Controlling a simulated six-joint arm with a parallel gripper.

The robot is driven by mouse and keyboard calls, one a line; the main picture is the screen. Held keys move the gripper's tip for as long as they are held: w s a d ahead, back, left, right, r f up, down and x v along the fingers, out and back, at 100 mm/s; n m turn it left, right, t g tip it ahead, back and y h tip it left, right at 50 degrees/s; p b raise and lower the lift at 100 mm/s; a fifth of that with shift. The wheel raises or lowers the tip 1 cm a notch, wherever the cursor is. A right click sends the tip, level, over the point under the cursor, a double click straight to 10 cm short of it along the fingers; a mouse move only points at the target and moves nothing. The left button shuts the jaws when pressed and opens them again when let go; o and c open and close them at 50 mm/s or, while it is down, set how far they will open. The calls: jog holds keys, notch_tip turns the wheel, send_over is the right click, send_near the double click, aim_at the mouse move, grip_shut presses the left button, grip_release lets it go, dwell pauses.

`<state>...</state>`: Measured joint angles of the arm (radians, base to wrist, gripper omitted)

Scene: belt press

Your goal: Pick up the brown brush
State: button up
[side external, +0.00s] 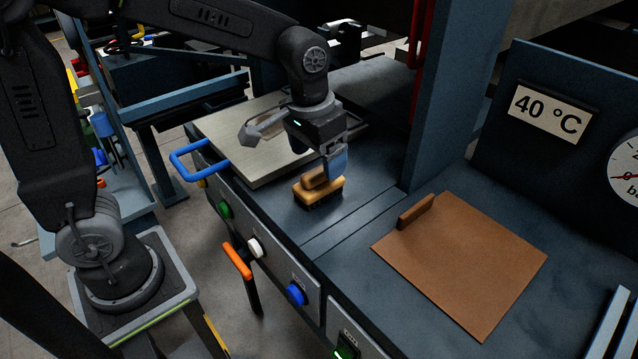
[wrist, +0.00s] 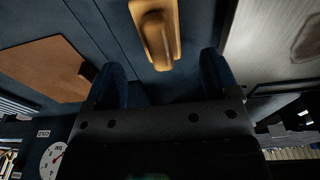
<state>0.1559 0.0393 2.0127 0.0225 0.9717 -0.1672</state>
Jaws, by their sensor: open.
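The brown brush (side external: 319,188) has a tan wooden body, a raised handle and dark bristles. It stands bristles down on the dark blue worktop in the side view. In the wrist view the brush (wrist: 156,32) lies at the top centre, beyond and between the two blue fingers. My gripper (side external: 336,166) is open and points down right at the brush, and its finger hides part of the handle in the side view. In the wrist view my gripper (wrist: 160,82) has nothing between its fingers. I cannot tell whether a finger touches the brush.
A light metal plate (side external: 225,125) with a blue handle (side external: 190,158) lies behind the brush. A brown sheet with a raised grip (side external: 465,262) lies to the right. A blue upright post (side external: 440,100) stands behind. Buttons and an orange lever (side external: 237,261) line the front.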

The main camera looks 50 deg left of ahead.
aim_at(320, 169)
jog(key=shift+w+f, duration=0.15)
jog(key=shift+f, duration=1.3)
jog(key=shift+w+f, duration=0.15)
jog(key=shift+f, duration=1.3)
jog(key=shift+c, duration=0.5)
jog(key=c, duration=1)
jog(key=shift+o, duration=0.2)
jog(key=shift+r, duration=0.15)
jog(key=shift+r, duration=0.6)
notch_tip(320, 169, up, 3)
jog(key=shift+f, duration=0.2)
jog(key=s+a+r, duration=0.3)
jog(key=a+r, duration=0.4)
jog(key=a, duration=0.4)
jog(key=shift+a, duration=0.15)
